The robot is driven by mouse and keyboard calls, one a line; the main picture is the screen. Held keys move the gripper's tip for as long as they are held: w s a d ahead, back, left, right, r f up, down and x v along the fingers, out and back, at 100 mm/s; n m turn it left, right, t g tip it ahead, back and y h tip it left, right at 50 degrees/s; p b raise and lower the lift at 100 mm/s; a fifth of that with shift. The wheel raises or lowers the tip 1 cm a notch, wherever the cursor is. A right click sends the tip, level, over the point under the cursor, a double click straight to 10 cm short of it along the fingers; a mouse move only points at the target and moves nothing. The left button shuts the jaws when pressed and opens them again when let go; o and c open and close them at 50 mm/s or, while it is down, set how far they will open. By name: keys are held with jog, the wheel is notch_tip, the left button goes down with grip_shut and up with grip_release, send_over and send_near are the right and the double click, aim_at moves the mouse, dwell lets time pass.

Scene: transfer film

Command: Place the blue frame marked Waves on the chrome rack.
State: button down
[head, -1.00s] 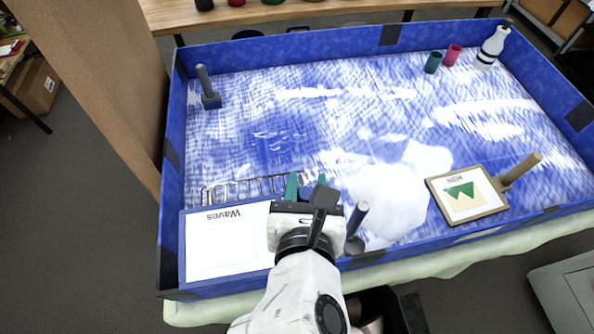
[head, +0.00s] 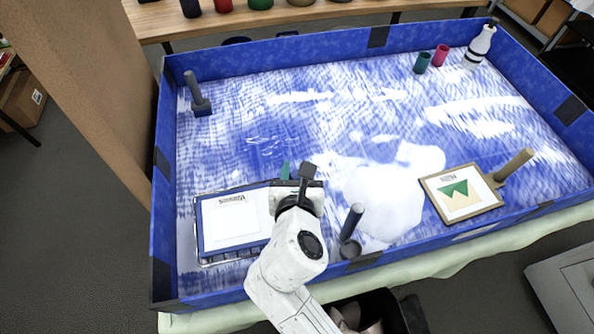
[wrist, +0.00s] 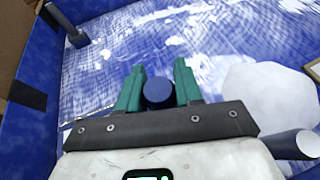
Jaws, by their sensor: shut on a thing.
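The blue frame marked Waves (head: 234,226) has a white panel with its label upside down in the head view. It lies roughly flat over the chrome rack (head: 198,259), whose wires show along its left and near edges. I cannot tell whether it touches the rack or hangs just above it. My gripper (head: 289,172) is at the frame's right side, its green fingers shut on the frame's handle. The wrist view shows the handle's round blue end (wrist: 158,93) between the two green fingers (wrist: 158,88). My arm hides the frame's right edge.
Blue walls (head: 160,200) ring the wet tray. A tan frame with a green picture (head: 459,194) lies farther right. Another grey-handled thing (head: 197,90) is at the far left.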

jog(key=shift+f, duration=0.2)
jog(key=c, duration=0.7)
grip_release()
jog(key=shift+c, duration=0.2)
jog(key=v, duration=1.2)
